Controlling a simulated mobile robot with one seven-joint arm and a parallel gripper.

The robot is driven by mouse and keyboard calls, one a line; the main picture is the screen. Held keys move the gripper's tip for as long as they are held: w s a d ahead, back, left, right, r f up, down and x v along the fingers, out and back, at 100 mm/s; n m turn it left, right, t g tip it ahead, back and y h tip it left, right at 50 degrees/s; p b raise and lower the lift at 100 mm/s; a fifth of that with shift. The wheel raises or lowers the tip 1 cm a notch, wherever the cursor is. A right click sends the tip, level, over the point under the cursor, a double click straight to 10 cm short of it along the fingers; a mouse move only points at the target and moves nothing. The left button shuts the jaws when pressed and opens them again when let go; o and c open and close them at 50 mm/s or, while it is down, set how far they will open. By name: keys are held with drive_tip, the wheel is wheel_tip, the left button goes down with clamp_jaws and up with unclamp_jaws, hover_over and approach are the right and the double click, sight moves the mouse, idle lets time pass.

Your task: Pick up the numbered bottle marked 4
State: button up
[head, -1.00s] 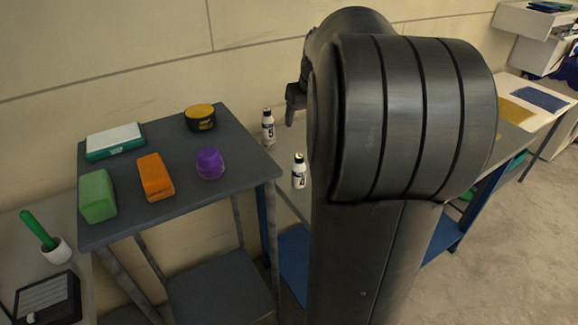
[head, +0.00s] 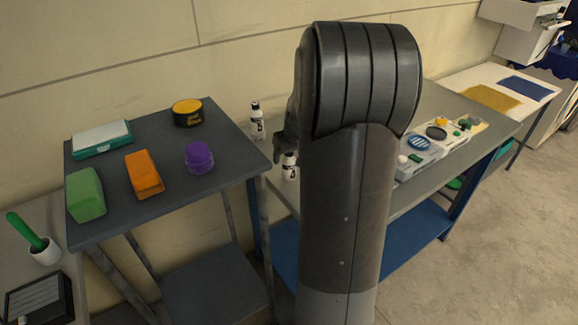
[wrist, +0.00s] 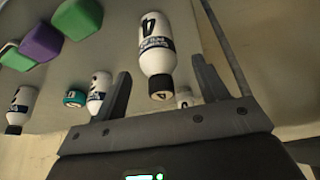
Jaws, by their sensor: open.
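The bottle marked 4 (wrist: 155,38) is white with a dark cap and shows a large 4 in the wrist view. It appears in the gap between the two fingers of my gripper (wrist: 160,68), with its cap toward the palm. The fingers are spread, and I see a gap on each side of the bottle. In the head view my gripper is mostly hidden behind my arm. Two white bottles show there, one at the back (head: 257,122) and one partly covered by my gripper (head: 289,168); their numbers are not readable.
In the wrist view another white bottle (wrist: 98,92), a teal-lidded container (wrist: 75,98) and a further bottle (wrist: 19,108) stand to the left. A small white bottle (wrist: 185,98) shows near the right finger. A grey table (head: 225,160) with coloured blocks stands left.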

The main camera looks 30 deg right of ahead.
drive_tip(key=x, duration=0.3)
drive_tip(key=shift+s+f, duration=0.1)
drive_tip(key=shift+f, duration=0.25)
drive_tip(key=shift+c, duration=0.6)
drive_tip(key=c, duration=1)
